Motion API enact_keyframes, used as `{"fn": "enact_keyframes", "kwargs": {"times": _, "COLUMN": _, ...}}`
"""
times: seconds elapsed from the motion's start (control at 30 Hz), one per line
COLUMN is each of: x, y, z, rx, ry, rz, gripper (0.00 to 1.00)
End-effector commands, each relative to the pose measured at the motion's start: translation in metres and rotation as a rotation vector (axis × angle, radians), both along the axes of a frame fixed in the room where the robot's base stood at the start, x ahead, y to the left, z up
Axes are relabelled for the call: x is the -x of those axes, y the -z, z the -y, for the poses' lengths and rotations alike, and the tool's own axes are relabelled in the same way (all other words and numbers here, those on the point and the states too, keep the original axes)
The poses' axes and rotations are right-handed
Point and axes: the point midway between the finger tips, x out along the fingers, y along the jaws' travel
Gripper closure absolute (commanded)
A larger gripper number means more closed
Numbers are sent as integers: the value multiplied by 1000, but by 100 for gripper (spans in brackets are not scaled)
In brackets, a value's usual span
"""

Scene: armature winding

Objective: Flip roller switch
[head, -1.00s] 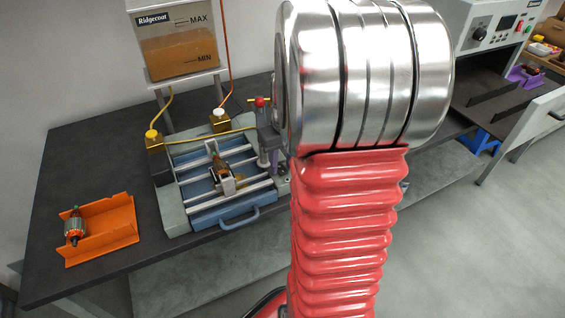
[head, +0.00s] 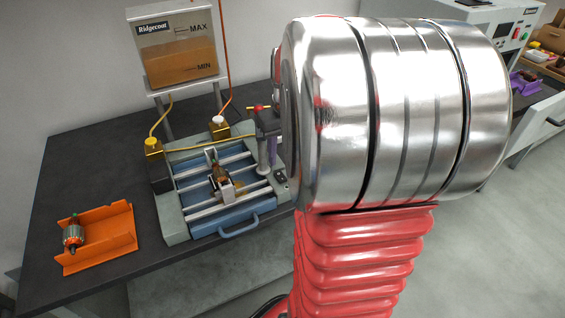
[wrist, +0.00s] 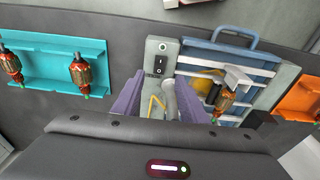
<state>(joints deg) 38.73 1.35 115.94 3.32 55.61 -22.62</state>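The roller switch (wrist: 160,58) is a black rocker with white marks on the grey end of the roller unit's frame. It also shows as a small dark patch in the head view (head: 280,178), beside my arm. The roller unit (head: 176,223) has silver rollers, with an armature (head: 217,175) on them. My gripper (wrist: 159,80) has purple fingers, spread apart and empty, with their tips pointing toward the switch's panel. The tips appear just short of the switch, one to each side; I cannot tell the gap. In the head view my arm hides most of the gripper.
An orange tray (head: 122,246) with an armature (head: 73,235) lies left of the unit. A teal tray (wrist: 40,45) with armatures lies on the switch's other side. A grey post with a red-ended handle (head: 258,107) stands near the switch. A resin tank (head: 170,25) stands behind.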

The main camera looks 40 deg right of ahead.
Motion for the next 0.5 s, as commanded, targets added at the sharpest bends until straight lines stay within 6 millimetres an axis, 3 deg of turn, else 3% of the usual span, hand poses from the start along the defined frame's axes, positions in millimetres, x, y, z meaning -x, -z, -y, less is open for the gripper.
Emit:
{"fn": "enact_keyframes", "kwargs": {"times": 0.2, "x": 4, "y": -38, "z": -1, "rx": 3, "ry": 0, "rz": 3, "gripper": 61}}
{"fn": "enact_keyframes", "kwargs": {"times": 0.5, "x": 8, "y": -59, "z": -3, "rx": 0, "ry": 0, "rz": 0, "gripper": 61}}
